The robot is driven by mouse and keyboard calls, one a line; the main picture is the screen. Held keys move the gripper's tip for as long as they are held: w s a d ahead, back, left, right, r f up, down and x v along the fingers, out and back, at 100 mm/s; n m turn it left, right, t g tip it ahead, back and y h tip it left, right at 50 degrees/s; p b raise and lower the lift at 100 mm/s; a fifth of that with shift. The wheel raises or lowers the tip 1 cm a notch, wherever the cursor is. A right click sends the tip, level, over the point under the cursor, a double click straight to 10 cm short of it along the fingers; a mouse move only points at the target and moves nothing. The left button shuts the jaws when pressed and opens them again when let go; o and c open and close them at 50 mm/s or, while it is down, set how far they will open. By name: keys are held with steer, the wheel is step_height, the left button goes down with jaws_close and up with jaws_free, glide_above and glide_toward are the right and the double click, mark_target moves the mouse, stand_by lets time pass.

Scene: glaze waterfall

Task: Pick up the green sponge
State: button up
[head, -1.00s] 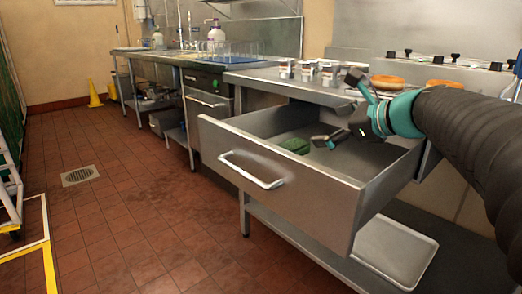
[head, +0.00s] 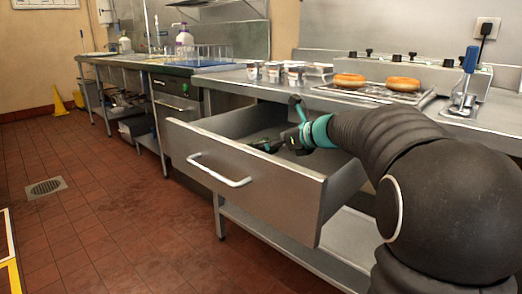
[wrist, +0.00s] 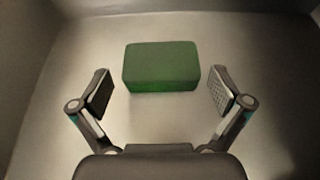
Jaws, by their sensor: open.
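The green sponge (wrist: 161,66) lies flat on the floor of the open steel drawer (head: 262,176). In the wrist view it is a green block, centred between and slightly beyond my fingertips. My gripper (wrist: 161,93) is open, with one finger pad on each side and a gap to the sponge on both sides. In the head view my gripper (head: 272,146) reaches down into the drawer, and the sponge there is mostly hidden by the fingers and the drawer's front.
The drawer's walls stand close around my gripper. Two donuts (head: 350,80) sit on a tray on the counter behind, beside several metal containers (head: 293,75). A blue-handled tool (head: 468,62) stands at the right.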

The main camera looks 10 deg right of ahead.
mark_target(252, 144)
steer(key=x, duration=0.5)
steer(key=shift+w+a+f, duration=0.1)
steer(key=shift+w+a, duration=0.15)
steer(key=shift+w, duration=0.05)
steer(key=c, duration=0.4)
steer(key=shift+o, duration=0.2)
